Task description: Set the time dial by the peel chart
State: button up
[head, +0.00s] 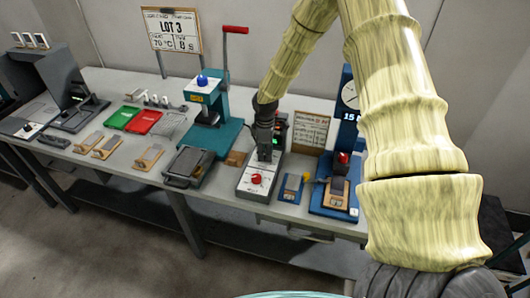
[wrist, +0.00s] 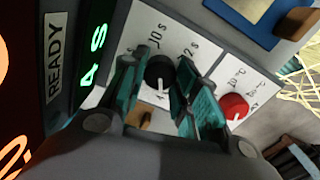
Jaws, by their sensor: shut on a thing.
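The time dial is a black knob (wrist: 159,72) on a white panel in the wrist view, with "10 s" and "12 s" marks beside it. A white line on the knob points toward the bottom of the picture, near a mark partly hidden by my fingers. My gripper (wrist: 160,84) has its teal fingers on both sides of the knob and is shut on it. In the head view my gripper (head: 265,152) is over the control box (head: 247,187), and hides the dial. A small chart board (head: 311,130) stands behind the box; its writing is too small to read.
A red knob (wrist: 236,106) is beside the dial. A display shows "READY" (wrist: 56,62) and green characters like "4 S" (wrist: 92,68). A teal press (head: 212,105) stands left, a blue gauge stand (head: 335,190) right. A "LOT 3" board (head: 172,30) is behind.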

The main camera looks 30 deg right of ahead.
jog(key=o, duration=1)
jog(key=shift+o, duration=0.2)
notch_tip(320, 180, up, 12)
dwell(0.4)
